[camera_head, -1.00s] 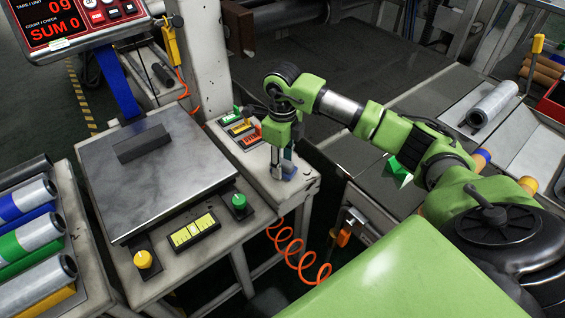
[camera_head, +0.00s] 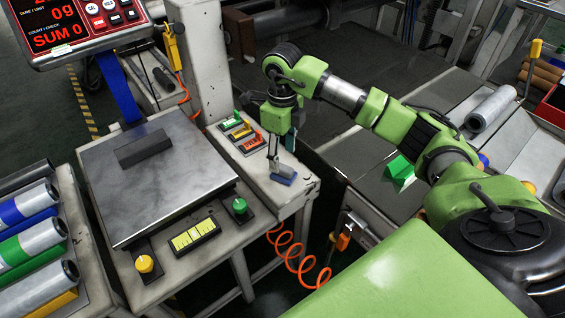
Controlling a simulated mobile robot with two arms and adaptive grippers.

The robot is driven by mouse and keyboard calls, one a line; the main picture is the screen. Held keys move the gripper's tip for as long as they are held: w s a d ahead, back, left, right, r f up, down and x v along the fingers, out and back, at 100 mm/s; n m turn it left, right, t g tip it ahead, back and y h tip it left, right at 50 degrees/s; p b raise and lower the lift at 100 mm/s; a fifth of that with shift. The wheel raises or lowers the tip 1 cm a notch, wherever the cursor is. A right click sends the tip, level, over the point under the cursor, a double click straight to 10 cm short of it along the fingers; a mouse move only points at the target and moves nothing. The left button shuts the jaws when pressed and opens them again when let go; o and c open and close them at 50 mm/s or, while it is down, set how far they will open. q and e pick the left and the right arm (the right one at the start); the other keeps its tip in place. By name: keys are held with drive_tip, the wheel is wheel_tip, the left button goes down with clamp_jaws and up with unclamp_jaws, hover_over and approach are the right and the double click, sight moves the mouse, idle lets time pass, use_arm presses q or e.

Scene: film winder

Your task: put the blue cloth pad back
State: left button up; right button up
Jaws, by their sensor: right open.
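The blue cloth pad (camera_head: 284,175) lies on the pale top of the narrow ledge (camera_head: 258,192) to the right of the scale, near the ledge's front right corner. My right gripper (camera_head: 280,158) hangs over the ledge, pointing down, just behind and above the pad. It is open, and nothing shows between its fingers. Whether a fingertip touches the pad cannot be told. My left gripper is out of view.
The scale plate (camera_head: 185,190) with a dark block (camera_head: 143,147) stands left of the ledge. Green, yellow and orange items (camera_head: 240,132) sit behind the gripper. A coiled orange hose (camera_head: 295,262) hangs below. A post (camera_head: 200,60) rises behind.

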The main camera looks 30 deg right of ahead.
sight(282, 166)
use_arm(q)
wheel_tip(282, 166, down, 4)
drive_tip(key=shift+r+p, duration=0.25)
drive_tip(key=shift+p, duration=0.1)
use_arm(e)
wheel_tip(282, 166, up, 6)
drive_tip(key=shift+r, duration=0.2)
